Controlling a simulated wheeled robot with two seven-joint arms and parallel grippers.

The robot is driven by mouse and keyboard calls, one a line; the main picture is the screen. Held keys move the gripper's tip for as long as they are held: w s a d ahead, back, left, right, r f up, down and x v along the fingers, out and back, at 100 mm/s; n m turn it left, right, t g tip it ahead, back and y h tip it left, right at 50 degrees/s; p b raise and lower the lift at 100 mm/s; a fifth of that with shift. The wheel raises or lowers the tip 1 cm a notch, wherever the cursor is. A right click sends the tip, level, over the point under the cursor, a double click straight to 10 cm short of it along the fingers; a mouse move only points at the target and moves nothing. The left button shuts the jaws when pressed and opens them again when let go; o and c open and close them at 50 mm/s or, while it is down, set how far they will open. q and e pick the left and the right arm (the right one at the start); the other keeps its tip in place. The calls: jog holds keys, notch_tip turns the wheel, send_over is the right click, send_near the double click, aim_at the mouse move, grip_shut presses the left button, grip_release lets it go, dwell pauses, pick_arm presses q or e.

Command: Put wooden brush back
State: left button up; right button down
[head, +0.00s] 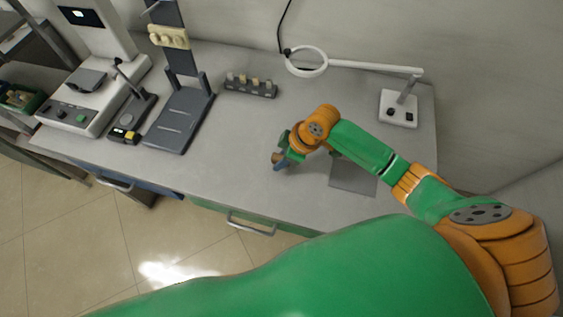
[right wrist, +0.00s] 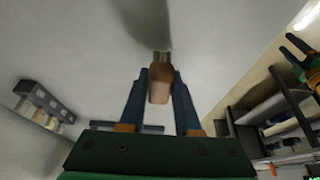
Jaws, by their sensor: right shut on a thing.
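My right gripper (head: 283,163) is low over the grey table, at the table's front middle. Its two blue fingers are shut on the wooden brush (right wrist: 159,84), which sits between the fingertips in the right wrist view. The brush has a brown and tan body and a paler tip; in the head view only a small brown bit of it shows (head: 275,157). A dark rack (head: 262,93) with several pale upright pieces stands further back and to the left of the gripper. It also shows at the left of the right wrist view (right wrist: 44,98).
A ring lamp (head: 305,62) stands at the back right on a white base (head: 398,109). A grey mat (head: 353,175) lies right of the gripper. A dark stand (head: 180,120) and a white instrument (head: 95,95) are on the left. The table between rack and gripper is clear.

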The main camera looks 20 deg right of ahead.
jog(key=shift+d+f, duration=0.15)
jog(key=shift+f, duration=0.8)
jog(key=shift+f, duration=0.1)
jog(key=c, duration=0.6)
grip_release()
jog(key=shift+r, duration=0.2)
jog(key=p+v, duration=0.1)
jog(key=v, duration=1.1)
